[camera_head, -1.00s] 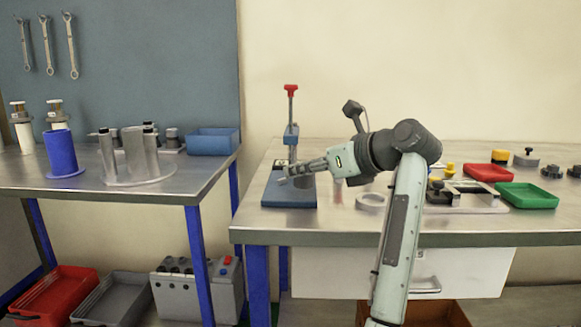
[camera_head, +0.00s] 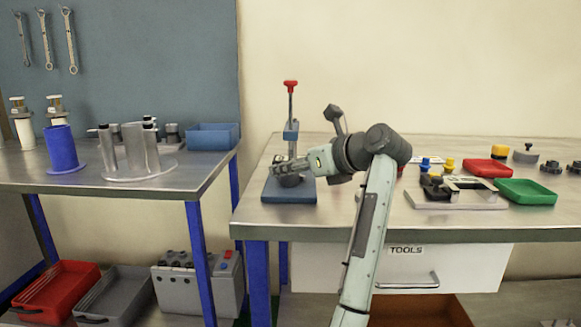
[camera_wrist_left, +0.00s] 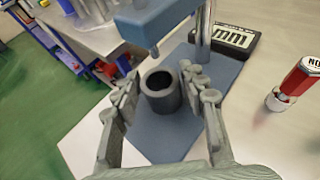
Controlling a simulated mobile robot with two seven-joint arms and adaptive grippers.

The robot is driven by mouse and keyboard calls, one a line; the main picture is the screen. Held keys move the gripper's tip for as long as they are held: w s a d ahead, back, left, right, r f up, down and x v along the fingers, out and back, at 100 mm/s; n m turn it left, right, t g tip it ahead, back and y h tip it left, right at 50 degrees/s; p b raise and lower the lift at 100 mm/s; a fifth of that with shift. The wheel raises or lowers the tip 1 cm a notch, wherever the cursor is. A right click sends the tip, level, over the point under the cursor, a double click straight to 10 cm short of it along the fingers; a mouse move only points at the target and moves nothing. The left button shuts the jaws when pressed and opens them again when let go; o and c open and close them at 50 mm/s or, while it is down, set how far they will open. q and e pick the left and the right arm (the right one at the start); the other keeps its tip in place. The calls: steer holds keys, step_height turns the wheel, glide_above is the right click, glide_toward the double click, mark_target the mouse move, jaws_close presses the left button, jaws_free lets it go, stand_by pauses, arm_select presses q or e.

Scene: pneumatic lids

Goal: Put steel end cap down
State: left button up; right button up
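The steel end cap (camera_wrist_left: 160,92) is a dark grey hollow cup, upright with its open mouth up. It is over the blue base of the press (camera_head: 277,195); whether its underside touches the base I cannot tell. In the head view the cap (camera_head: 291,181) shows just below my fingers. My left gripper (camera_head: 288,167) reaches in from the right, and in the left wrist view its two fingers (camera_wrist_left: 160,85) stand close on either side of the cap and appear shut on it. My right gripper is not in view.
The press's red-handled column (camera_head: 290,105) stands behind the cap, with its blue head (camera_wrist_left: 160,20) close to my fingers. A red bottle (camera_wrist_left: 296,84) and a dark display (camera_wrist_left: 234,38) are nearby. Green (camera_head: 527,193) and red trays (camera_head: 488,168) lie at the right.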

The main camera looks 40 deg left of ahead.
arm_select(q)
steer(key=shift+o, duration=0.5)
steer(key=shift+r, duration=0.2)
steer(key=v, duration=0.2)
steer(key=shift+d, duration=0.3)
steer(key=b+v, duration=0.1)
steer(key=v, duration=0.8)
steer(key=shift+s+r, duration=0.15)
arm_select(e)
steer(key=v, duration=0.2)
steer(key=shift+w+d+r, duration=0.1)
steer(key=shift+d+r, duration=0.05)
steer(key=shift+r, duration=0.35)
arm_select(q)
steer(key=shift+d, duration=0.1)
